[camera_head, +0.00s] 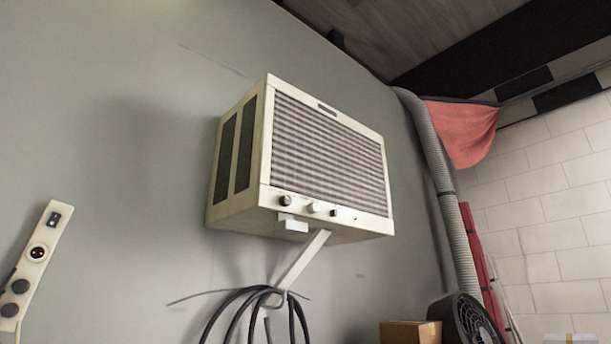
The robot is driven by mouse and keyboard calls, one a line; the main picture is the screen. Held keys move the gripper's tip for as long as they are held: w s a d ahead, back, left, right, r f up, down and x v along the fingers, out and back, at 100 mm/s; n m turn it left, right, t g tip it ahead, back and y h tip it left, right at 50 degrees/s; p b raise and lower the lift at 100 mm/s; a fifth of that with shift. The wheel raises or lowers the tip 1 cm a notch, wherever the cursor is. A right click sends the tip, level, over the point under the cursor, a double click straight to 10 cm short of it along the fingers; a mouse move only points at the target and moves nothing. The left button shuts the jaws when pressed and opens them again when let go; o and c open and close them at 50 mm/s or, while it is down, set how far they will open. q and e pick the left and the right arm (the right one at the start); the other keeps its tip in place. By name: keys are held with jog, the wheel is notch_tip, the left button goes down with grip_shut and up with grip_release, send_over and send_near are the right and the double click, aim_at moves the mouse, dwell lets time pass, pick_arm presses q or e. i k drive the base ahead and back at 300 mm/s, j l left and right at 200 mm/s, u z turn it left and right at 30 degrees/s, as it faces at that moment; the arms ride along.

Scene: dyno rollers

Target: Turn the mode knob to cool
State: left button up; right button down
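A cream box-shaped air conditioner (235,208) is mounted on the grey wall, with a wide slatted grille (325,155) on its front. Along the strip under the grille sit a dark left knob (285,200), a pale middle knob (313,207) and a dark right knob (335,212). Their labels and pointer directions are too small to read, so I cannot tell which is the mode knob or its setting. Neither of my grippers shows, and nothing is seen touching the knobs.
A pale bracket (301,262) slants below the unit, above looped black cables (238,310). A power strip (36,256) is at left. A grey hose (448,205), black fan (474,322), cardboard box (410,332) and red cloth (462,130) are at right. The space before the knobs looks clear.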

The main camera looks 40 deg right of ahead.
aim_at(285, 200)
jog(key=i+z, duration=0.2)
jog(key=i, duration=0.25)
jog(key=i+j+z, duration=0.25)
jog(key=i, duration=0.2)
jog(key=i+j+z, duration=0.15)
jog(key=i+z, duration=0.25)
jog(key=j+z, duration=0.5)
jog(key=z, duration=0.15)
jog(key=k+j, duration=0.1)
jog(key=l, duration=0.65)
jog(key=i, duration=0.05)
